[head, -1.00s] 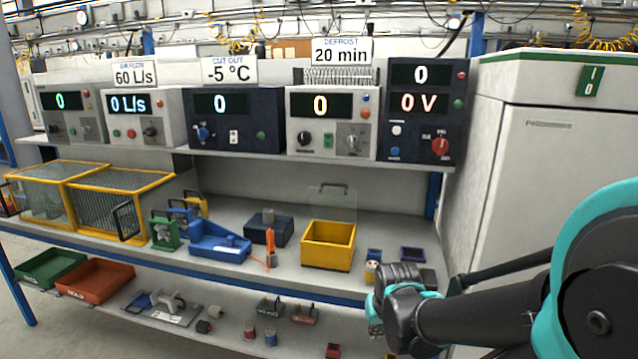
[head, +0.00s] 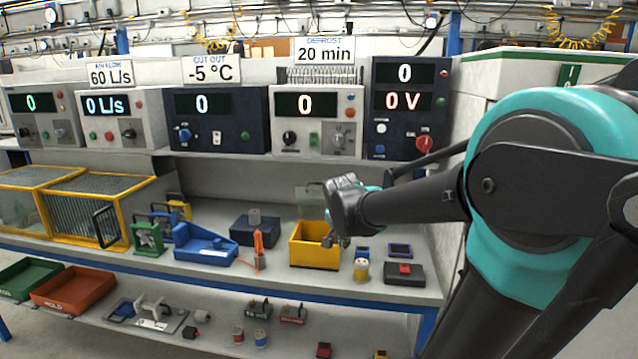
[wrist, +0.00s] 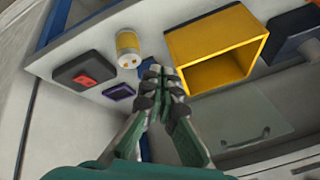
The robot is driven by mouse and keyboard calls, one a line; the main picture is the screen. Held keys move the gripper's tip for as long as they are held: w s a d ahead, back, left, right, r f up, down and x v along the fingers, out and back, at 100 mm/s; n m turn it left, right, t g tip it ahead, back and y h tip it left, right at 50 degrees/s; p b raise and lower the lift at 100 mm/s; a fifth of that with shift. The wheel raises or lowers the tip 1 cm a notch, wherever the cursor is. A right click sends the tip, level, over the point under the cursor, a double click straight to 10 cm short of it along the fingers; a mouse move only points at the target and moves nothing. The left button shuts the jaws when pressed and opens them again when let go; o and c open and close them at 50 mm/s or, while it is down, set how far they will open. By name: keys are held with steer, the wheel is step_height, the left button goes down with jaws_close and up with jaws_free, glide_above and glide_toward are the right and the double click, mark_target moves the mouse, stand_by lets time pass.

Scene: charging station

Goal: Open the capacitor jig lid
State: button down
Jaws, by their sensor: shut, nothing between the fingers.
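A yellow open-topped box (head: 313,254), which I take to be the capacitor jig, stands on the workbench. A clear panel with a dark handle, seemingly its lid (head: 309,199), stands up behind the box and is partly hidden by my arm. In the wrist view, the yellow box (wrist: 214,46) shows its open mouth, and the clear lid (wrist: 240,118) with its handle lies beside that opening. My gripper (head: 334,242) is shut and empty, near the right side of the box. In the wrist view its fingertips (wrist: 161,73) are together, apart from the lid handle.
A yellow-white cylinder (head: 361,270), a dark box with a red top (head: 404,273) and a small purple tray (head: 400,250) stand right of the yellow box. An orange tool (head: 258,249) and a blue fixture (head: 205,248) stand left. A shelf of instruments (head: 215,120) hangs above.

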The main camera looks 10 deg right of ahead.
steer(key=w+a+r+m+t+h, duration=0.1)
steer(key=w+a+r+m, duration=0.3)
steer(key=w+r, duration=0.45)
steer(key=w+a+r+m+t, duration=0.2)
steer(key=w+r+m, duration=0.5)
steer(key=w+r, duration=0.15)
glide_above(319, 197)
steer(key=f, duration=0.6)
steer(key=shift+w+d+f, duration=0.1)
steer(key=shift+w+f, duration=0.25)
steer(key=shift+w, duration=0.05)
steer(key=w+g, duration=0.1)
steer(key=w, duration=0.1)
steer(key=w+d+g+y, duration=0.1)
steer(key=w+g, duration=0.1)
steer(key=shift+w+d+r, duration=0.2)
steer(key=shift+r, duration=0.1)
